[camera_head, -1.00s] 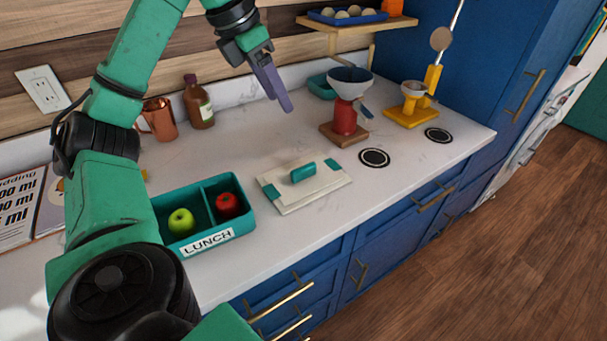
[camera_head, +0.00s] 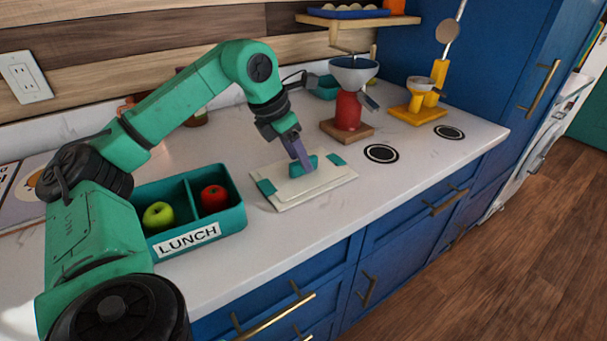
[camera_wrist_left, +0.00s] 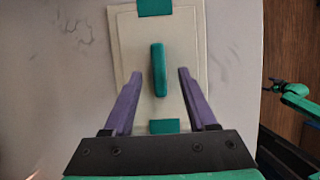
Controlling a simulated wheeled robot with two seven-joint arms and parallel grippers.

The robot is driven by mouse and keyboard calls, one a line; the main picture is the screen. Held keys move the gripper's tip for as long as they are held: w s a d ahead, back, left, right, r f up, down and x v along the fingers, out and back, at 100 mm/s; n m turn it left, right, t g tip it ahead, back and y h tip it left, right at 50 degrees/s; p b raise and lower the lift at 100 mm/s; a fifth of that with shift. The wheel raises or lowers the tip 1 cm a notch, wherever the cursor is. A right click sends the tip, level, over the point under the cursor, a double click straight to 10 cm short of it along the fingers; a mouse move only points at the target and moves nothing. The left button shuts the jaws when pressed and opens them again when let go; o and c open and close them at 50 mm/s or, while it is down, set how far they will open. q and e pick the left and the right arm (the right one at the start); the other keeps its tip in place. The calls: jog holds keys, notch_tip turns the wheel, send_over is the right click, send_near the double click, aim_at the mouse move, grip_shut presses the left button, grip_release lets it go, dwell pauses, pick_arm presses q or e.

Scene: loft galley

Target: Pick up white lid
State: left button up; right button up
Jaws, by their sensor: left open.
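The white lid (camera_head: 322,186) lies flat on the counter, to the right of the lunch box. It has a teal handle (camera_head: 310,165) in its middle and a teal tab at each end. In the left wrist view the lid (camera_wrist_left: 131,60) runs up the picture, with its handle (camera_wrist_left: 159,70) upright in the middle. My left gripper (camera_head: 303,168) is just above the lid at the handle. In the left wrist view its purple fingers (camera_wrist_left: 160,75) are open, one on each side of the handle with a gap.
The teal lunch box (camera_head: 242,218) holds a green apple (camera_head: 158,215) and a red apple (camera_head: 214,198). A red grinder (camera_head: 348,110) with a grey bowl stands behind the lid. A yellow device (camera_head: 418,115) and round black discs (camera_head: 381,153) are to the right.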

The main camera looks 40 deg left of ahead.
pick_arm(q)
jog(key=shift+x, duration=1.15)
grip_shut()
jog(key=shift+r, duration=0.1)
